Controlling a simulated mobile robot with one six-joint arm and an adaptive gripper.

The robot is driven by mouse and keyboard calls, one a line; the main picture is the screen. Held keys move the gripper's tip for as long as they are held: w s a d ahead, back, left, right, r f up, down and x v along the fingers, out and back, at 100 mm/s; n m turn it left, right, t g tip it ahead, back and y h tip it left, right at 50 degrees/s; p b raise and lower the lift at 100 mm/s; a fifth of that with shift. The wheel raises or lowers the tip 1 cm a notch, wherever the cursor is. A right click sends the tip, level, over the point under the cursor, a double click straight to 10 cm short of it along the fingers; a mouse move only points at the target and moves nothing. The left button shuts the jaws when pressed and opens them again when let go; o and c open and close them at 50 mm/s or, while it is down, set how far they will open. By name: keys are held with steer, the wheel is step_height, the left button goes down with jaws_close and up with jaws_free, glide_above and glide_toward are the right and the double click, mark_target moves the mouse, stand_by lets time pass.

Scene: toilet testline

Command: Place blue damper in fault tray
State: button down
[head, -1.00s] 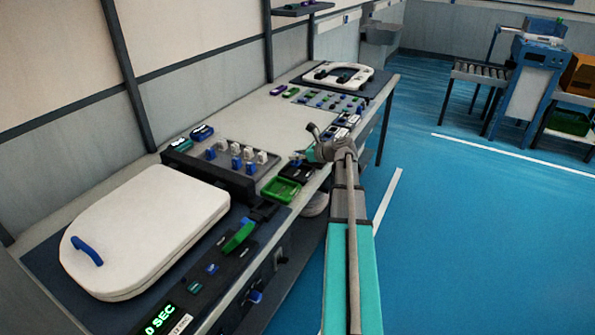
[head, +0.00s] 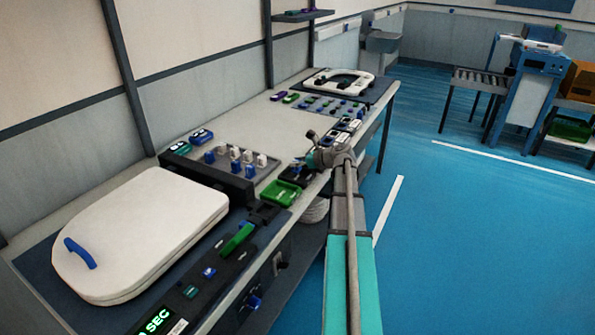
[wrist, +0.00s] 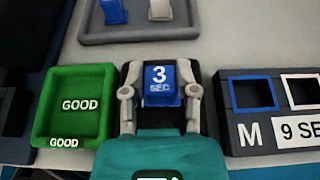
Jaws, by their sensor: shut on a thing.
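A blue damper (wrist: 160,80) marked "3 SEC" sits between the fingers of my gripper (wrist: 160,97) in the wrist view, and the gripper is shut on it. A black tray (wrist: 129,70) shows around and below the damper, with its label hidden by my gripper. I cannot tell whether the damper touches the tray floor. In the head view my gripper (head: 313,160) is at the black tray (head: 297,177), near the bench's front edge, and the damper in it is hard to make out.
A green tray marked "GOOD" (wrist: 80,105) stands close on the left in the wrist view. A dark holder marked "M" and "9 SE" (wrist: 247,130) is on the right. A grey rack with blue and white dampers (wrist: 182,33) lies behind. A white toilet seat lid (head: 145,230) is at the bench's near end.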

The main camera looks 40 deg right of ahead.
mark_target(300, 168)
steer(key=shift+f+b, duration=1.1)
steer(key=shift+f, duration=0.3)
steer(key=shift+f, duration=0.1)
steer(key=shift+c, duration=1.9)
jaws_free()
steer(key=shift+r, duration=0.2)
steer(key=p+v, duration=0.4)
steer(key=v, duration=0.8)
steer(key=shift+p, duration=0.35)
